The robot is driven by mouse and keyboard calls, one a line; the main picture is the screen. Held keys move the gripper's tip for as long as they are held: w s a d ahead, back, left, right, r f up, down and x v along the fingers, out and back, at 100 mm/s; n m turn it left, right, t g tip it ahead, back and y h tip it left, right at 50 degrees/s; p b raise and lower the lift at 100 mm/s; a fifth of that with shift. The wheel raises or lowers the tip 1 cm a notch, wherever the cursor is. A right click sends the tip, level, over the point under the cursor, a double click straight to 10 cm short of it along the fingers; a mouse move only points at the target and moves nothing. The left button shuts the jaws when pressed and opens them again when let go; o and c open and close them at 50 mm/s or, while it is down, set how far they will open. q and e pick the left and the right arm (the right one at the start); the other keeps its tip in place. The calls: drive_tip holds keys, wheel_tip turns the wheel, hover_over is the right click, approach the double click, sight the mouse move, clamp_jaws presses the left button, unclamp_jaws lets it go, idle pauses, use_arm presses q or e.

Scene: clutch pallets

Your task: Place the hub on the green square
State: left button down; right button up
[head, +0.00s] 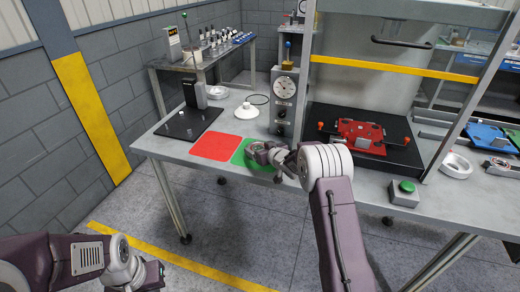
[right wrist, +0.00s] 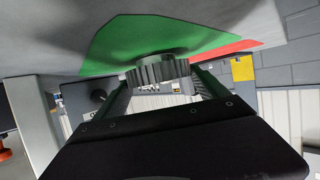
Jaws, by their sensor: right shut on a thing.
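The hub is a grey, round, ribbed part (right wrist: 157,70) held between the fingers of my right gripper (right wrist: 162,82) in the right wrist view. In the head view my right gripper (head: 264,155) is over the green square (head: 239,156), covering much of it, and the hub is largely hidden there. The hub lies against the green area in the wrist view; I cannot tell whether it touches the surface. The red square (head: 215,146) is just left of the green one. My left gripper (head: 152,279) is low at the left, away from the table, its jaws unclear.
A dial gauge stand (head: 283,92) and a white cone-shaped part (head: 247,110) stand behind the squares. A black plate (head: 188,122) is at the left. A red fixture (head: 360,134), a green button box (head: 403,192) and a pale ring (head: 456,165) are to the right.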

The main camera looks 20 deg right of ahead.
drive_tip(key=o, duration=2)
drive_tip(key=shift+s+r, duration=0.15)
drive_tip(key=v, duration=1.1)
drive_tip(key=shift+s+d+r, duration=0.1)
drive_tip(key=shift+s+r, duration=0.1)
drive_tip(key=shift+s, duration=0.15)
